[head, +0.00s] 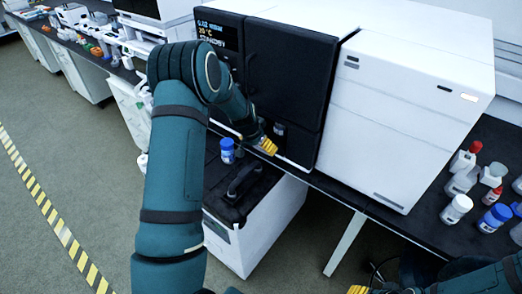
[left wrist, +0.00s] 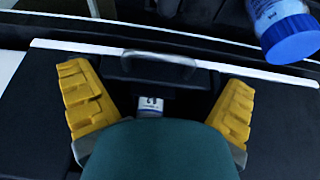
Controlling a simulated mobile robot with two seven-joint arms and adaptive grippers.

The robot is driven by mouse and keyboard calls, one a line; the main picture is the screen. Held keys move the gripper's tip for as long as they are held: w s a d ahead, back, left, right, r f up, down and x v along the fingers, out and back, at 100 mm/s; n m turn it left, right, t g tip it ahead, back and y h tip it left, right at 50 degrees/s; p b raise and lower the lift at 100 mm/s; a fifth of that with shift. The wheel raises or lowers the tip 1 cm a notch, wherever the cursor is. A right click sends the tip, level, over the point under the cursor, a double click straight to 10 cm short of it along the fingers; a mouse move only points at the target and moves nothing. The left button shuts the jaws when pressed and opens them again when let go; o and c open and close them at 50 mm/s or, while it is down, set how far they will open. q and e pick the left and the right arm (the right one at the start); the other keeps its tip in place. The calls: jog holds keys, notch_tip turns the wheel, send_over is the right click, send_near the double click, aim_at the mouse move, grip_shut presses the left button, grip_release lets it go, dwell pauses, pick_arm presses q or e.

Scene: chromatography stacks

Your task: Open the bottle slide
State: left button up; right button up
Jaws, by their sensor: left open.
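The black instrument front (head: 290,78) faces me in the head view. In the left wrist view, a silver arched handle (left wrist: 160,60) sits on a dark panel (left wrist: 90,55) with a pale edge strip. I take this to be the bottle slide; how far it is out, I cannot tell. My left gripper (head: 267,143) is at the lower part of the black front. In the left wrist view its yellow fingers (left wrist: 157,77) are spread, one on each side of the handle, with nothing gripped. My right gripper (head: 365,290) shows only as yellow tips at the bottom edge.
A blue-capped bottle (head: 227,150) stands left of my left gripper and also shows in the left wrist view (left wrist: 290,35). A black-topped case (head: 245,190) stands below the bench. Several bottles (head: 457,209) stand on the right bench. Floor at left is clear.

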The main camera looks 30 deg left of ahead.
pick_arm(q)
jog(key=shift+x, duration=1.45)
jog(key=shift+d, duration=0.1)
grip_shut()
